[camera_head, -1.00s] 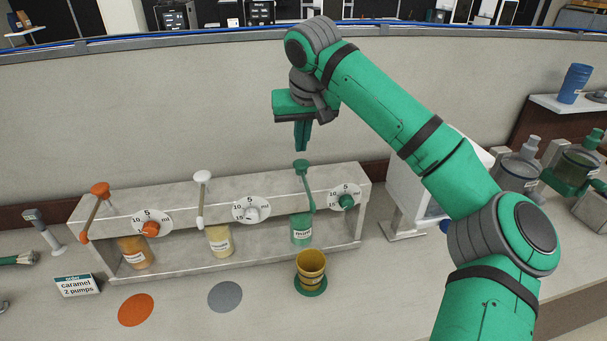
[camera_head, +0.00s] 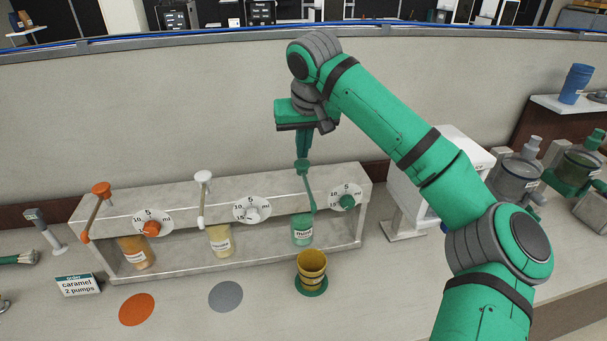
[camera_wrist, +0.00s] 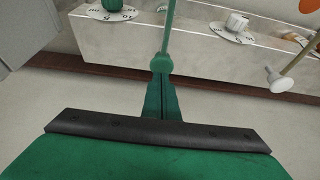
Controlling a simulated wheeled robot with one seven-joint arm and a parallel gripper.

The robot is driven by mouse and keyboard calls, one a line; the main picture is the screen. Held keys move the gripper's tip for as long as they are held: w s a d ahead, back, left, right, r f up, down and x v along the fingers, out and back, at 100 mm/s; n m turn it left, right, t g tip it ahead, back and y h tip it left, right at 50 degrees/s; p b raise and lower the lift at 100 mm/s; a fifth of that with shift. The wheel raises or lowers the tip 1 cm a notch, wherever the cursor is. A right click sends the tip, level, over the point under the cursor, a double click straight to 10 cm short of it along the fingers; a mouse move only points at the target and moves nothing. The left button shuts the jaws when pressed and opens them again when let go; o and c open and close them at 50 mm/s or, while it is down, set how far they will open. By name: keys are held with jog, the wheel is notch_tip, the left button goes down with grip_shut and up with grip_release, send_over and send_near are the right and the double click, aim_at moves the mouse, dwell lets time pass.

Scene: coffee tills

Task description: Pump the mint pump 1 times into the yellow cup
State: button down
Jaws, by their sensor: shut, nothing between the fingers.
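The mint pump has a green head (camera_head: 302,167) on top of the dispenser stand and a green-labelled bottle (camera_head: 302,230) in the bay below. My gripper (camera_head: 302,157) is shut and empty, pointing down, with its tips at the top of the mint pump head; it looks in contact or almost so. In the wrist view the closed fingers (camera_wrist: 162,92) meet the round pump head (camera_wrist: 162,63). The yellow cup (camera_head: 311,266) stands upright on a green round mat (camera_head: 311,288) in front of the mint bottle. The cup's inside is too small to read.
An orange pump (camera_head: 100,189) and a white pump (camera_head: 204,177) stand to the left on the same stand (camera_head: 180,205). Dials sit on its front. An order card (camera_head: 77,285) reads "caramel 2 pumps". Orange (camera_head: 136,309) and grey (camera_head: 225,297) mats are empty. A white box stands right.

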jog(key=shift+f, duration=0.45)
jog(key=shift+f, duration=1)
jog(key=shift+r, duration=2.4)
notch_tip(320, 180, up, 6)
